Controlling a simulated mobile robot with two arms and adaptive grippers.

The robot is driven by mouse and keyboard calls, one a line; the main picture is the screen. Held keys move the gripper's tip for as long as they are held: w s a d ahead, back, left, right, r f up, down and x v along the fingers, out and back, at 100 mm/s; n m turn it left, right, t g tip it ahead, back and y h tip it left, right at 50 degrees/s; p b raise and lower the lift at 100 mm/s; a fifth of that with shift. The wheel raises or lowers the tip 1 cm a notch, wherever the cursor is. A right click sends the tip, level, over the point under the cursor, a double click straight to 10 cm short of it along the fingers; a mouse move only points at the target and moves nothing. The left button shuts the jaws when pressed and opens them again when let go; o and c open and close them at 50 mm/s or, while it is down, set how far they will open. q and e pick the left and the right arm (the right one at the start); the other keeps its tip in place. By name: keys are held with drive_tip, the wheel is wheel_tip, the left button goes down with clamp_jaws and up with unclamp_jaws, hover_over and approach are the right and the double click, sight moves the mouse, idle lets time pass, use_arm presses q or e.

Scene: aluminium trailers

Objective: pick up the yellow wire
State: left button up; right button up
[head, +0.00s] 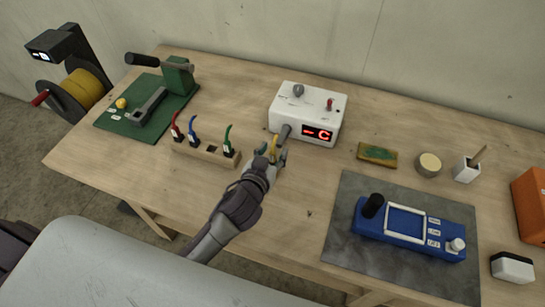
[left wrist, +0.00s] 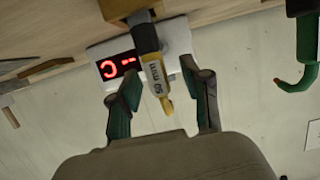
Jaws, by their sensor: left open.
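The yellow wire (head: 274,146) shows between the fingers of my left gripper (head: 270,156), in front of the white box with a red display. In the left wrist view, the yellow wire (left wrist: 154,72), with a printed label, lies between the two fingers of my left gripper (left wrist: 163,92). The fingers are spread, with visible gaps on both sides of it. My right gripper is not in view.
The wooden rack (head: 186,150) left of my gripper holds red, blue and green wires and has one empty slot. The white box (head: 293,104) stands close behind my gripper. A blue device (head: 400,238) lies on a grey mat (head: 345,200) at right.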

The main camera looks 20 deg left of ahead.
use_arm(q)
drive_tip(key=shift+s, duration=0.1)
drive_tip(key=shift+c, duration=1.2)
clamp_jaws()
drive_tip(key=shift+r, duration=0.1)
